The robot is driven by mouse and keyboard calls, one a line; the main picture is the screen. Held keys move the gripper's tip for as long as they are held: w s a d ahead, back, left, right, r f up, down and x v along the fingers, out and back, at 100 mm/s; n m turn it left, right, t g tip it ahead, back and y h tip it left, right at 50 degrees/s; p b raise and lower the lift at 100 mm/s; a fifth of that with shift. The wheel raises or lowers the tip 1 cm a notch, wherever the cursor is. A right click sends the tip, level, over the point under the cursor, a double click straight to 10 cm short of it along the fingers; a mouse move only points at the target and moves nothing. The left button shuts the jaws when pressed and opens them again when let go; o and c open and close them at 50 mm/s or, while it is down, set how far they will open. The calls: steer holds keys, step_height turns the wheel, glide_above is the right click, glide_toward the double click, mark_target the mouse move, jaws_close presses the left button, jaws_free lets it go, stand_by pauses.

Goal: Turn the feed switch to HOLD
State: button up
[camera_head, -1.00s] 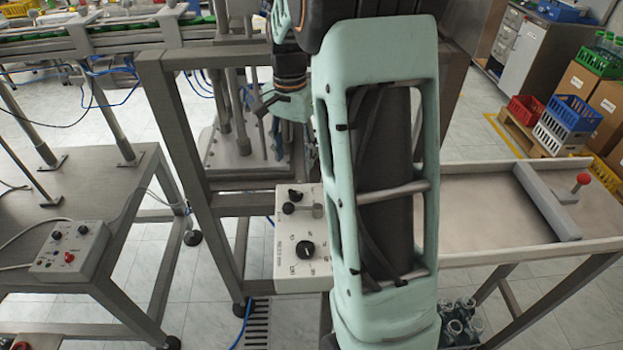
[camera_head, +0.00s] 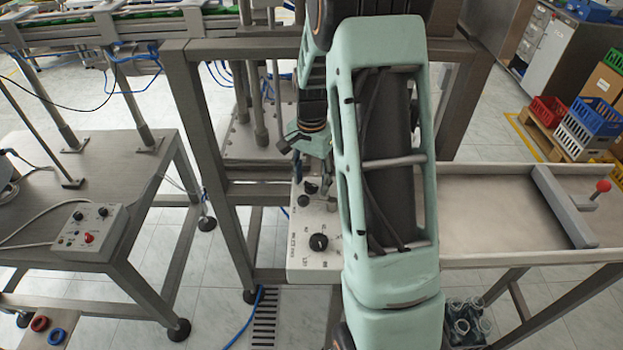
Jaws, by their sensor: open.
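A light grey control box (camera_head: 299,262) is fixed to the front of the metal frame, left of my arm. On its face is a large black rotary knob (camera_head: 318,242) with small markings around it, too small to read. A smaller black knob (camera_head: 311,187) and another small black control (camera_head: 303,201) sit higher on the box. My gripper (camera_head: 309,158) is just above the upper end of the box, pointing down, open, with nothing seen in it. My forearm covers the right side of the box. I cannot tell which control is the feed switch.
A second control box (camera_head: 90,227) with a red button lies on the left metal table (camera_head: 85,184). A metal tray table (camera_head: 480,215) with a red-knobbed lever (camera_head: 601,187) is at right. Frame posts (camera_head: 213,170) stand close to my gripper. Glass bottles (camera_head: 463,325) stand below the tray.

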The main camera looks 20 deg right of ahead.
steer(key=c, duration=1.2)
steer(key=shift+o, duration=0.2)
steer(key=shift+n, duration=0.3)
steer(key=n+b, duration=0.2)
steer(key=n, duration=0.3)
steer(key=shift+w, duration=0.1)
steer(key=n+b, duration=0.1)
steer(key=n, duration=0.5)
steer(key=shift+a, duration=0.1)
steer(key=shift+n, duration=0.3)
steer(key=o, duration=1.2)
steer(key=shift+c, duration=0.2)
